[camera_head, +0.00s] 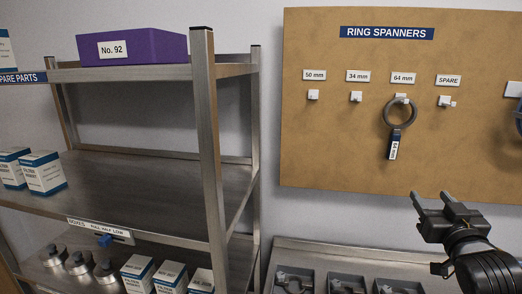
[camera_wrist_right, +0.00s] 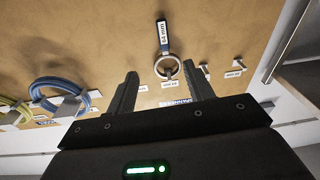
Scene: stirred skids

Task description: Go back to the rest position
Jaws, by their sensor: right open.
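My right gripper (camera_head: 429,194) is open and empty in the head view, below and right of the ring spanner, in front of the board's lower edge. The ring spanner (camera_head: 396,133) hangs from the hook under the "64 mm" label, with its ring at the top and a tagged handle below. In the right wrist view the spanner's ring (camera_wrist_right: 168,67) appears beyond the gap between the open fingers of my right gripper (camera_wrist_right: 160,72), apart from them. My left gripper is not in view.
The brown board (camera_head: 330,130) has bare hooks under "50 mm", "34 mm" and "SPARE". A metal shelf (camera_head: 208,140) at left holds a purple box (camera_head: 132,46) and white cartons. Trays with parts (camera_head: 345,284) lie on a low surface. Blue coils (camera_wrist_right: 58,95) hang beside the spanner.

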